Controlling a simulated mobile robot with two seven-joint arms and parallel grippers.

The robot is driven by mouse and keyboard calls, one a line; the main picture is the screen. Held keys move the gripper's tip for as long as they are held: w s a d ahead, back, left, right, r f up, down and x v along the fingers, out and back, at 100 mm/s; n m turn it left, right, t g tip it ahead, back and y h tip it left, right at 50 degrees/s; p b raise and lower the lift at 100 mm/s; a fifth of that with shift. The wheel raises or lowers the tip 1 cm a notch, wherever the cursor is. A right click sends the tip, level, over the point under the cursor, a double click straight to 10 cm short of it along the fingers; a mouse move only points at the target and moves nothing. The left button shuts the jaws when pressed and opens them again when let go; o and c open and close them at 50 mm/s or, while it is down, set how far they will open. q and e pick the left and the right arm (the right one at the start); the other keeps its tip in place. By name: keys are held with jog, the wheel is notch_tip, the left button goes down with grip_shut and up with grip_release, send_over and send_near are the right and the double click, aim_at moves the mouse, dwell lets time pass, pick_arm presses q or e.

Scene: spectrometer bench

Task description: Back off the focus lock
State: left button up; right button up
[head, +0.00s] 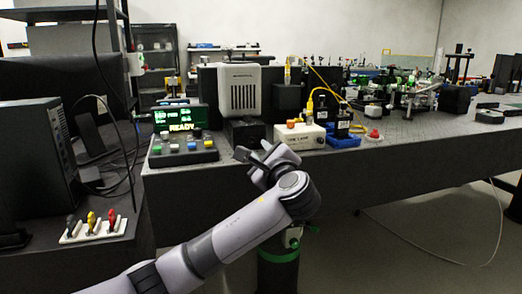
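No part that I can read as the focus lock stands out in the head view. A sloped control box (183,149) with several coloured knobs or buttons sits at the bench's left front, below a green-lit display (180,119) reading READY. Three levers, black, yellow (91,221) and red, stand on a white plate at the lower left. My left gripper (252,154) is in front of the bench edge, right of the control box and apart from it. My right gripper is out of view.
A white box (300,136) with an orange-topped part and a blue tray (343,139) stand near the bench's front edge. A grey vented unit (239,90) is behind. A black computer case (34,163) and loose cables are at left. The bench's right front is clear.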

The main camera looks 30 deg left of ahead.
aim_at(252, 140)
pick_arm(q)
jog(key=shift+b+x, duration=0.5)
jog(key=shift+x, duration=3.1)
jog(key=shift+s+a+r, duration=0.1)
jog(key=shift+r, duration=0.05)
grip_shut()
